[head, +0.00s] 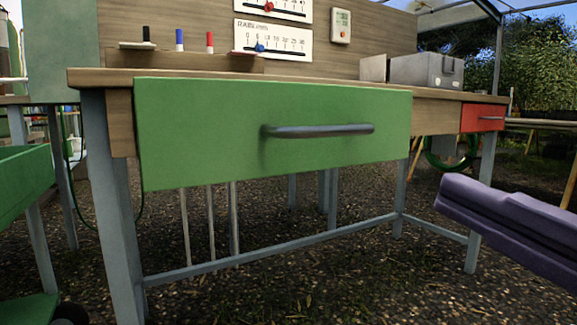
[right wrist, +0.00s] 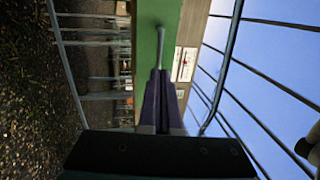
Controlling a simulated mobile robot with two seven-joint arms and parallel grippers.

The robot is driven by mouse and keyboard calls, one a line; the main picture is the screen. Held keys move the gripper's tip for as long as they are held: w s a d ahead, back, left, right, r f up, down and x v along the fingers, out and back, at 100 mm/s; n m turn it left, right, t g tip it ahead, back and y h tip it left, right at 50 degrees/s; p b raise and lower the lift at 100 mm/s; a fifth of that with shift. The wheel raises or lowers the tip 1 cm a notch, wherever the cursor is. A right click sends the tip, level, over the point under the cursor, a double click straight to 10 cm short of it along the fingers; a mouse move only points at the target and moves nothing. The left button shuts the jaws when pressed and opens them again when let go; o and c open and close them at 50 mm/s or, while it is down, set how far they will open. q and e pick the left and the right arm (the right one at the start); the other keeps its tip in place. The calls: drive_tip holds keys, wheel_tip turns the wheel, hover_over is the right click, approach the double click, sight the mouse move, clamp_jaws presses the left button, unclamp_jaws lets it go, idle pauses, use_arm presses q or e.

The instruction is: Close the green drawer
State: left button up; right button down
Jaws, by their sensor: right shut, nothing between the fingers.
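The green drawer (head: 200,135) is under the wooden table, and its front stands forward of the tabletop edge, so it is partly open. Its grey bar handle (head: 320,131) runs across the front. My right gripper (head: 440,194), with purple fingers, is to the right of the drawer front and lower than the handle, apart from it in the head view. In the right wrist view the shut fingers (right wrist: 158,74) point toward the green front (right wrist: 147,45), in line with the handle (right wrist: 160,45); contact cannot be told. My left gripper is not in view.
The wooden tabletop (head: 90,77) has markers in a holder (head: 180,60) and a grey box (head: 427,70) on it. A small red drawer (head: 482,118) is at the right end. Grey table legs (head: 112,200) stand below. Green furniture (head: 22,180) is at the left.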

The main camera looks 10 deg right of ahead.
sight(318, 133)
drive_tip(key=b+x, duration=0.1)
drive_tip(key=x, duration=1.2)
drive_tip(key=shift+w, duration=0.1)
